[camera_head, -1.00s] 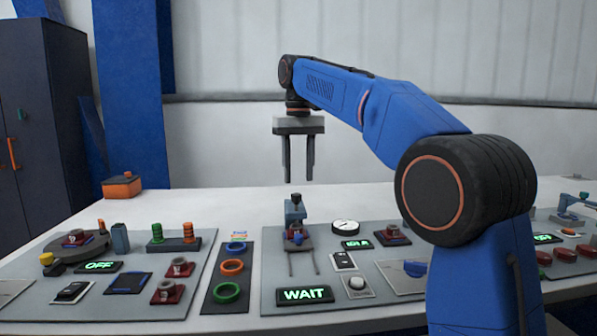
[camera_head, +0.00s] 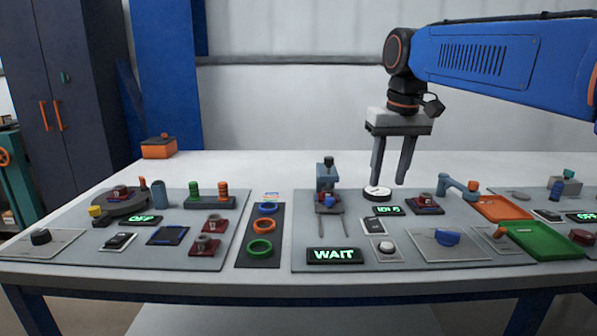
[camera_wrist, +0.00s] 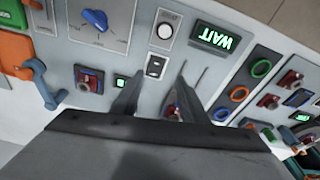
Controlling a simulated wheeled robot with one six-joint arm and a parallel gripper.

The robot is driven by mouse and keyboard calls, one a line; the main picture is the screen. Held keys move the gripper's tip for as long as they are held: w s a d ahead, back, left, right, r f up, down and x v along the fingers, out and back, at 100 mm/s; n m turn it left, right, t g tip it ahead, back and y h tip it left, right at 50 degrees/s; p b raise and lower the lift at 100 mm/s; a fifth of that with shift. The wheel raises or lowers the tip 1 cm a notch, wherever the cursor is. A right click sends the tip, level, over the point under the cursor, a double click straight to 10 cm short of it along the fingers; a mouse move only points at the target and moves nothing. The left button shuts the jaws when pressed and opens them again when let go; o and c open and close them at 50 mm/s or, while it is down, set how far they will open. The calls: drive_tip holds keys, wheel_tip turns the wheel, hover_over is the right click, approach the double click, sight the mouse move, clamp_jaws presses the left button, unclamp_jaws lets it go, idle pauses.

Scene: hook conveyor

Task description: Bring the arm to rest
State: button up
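My gripper (camera_head: 391,161) hangs from my blue arm on the right side of the head view, fingers pointing down. Its two fingers are apart with nothing between them. It is above the right board, over the area of the white round gauge (camera_head: 377,193), and looks clear of the surface. In the wrist view the two fingers (camera_wrist: 153,98) also show apart and empty, with the boards beyond them.
The table (camera_head: 260,285) holds boards with a WAIT display (camera_head: 335,255), a blue knob (camera_head: 447,237), colored rings (camera_head: 261,247), and orange (camera_head: 502,208) and green (camera_head: 545,241) trays. An orange box (camera_head: 158,148) stands at the back left. The back middle of the table is bare.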

drive_tip(key=s+d+f+m+t, duration=0.1)
drive_tip(key=s+d+f, duration=0.3)
drive_tip(key=s+f, duration=0.8)
drive_tip(key=s+d+f+t, duration=0.1)
drive_tip(key=s+d+f, duration=0.4)
drive_tip(key=s+f, duration=0.7)
drive_tip(key=shift+s+f+m+t, duration=0.3)
drive_tip(key=shift+f+m+t, duration=0.05)
drive_tip(key=shift+m+t, duration=0.05)
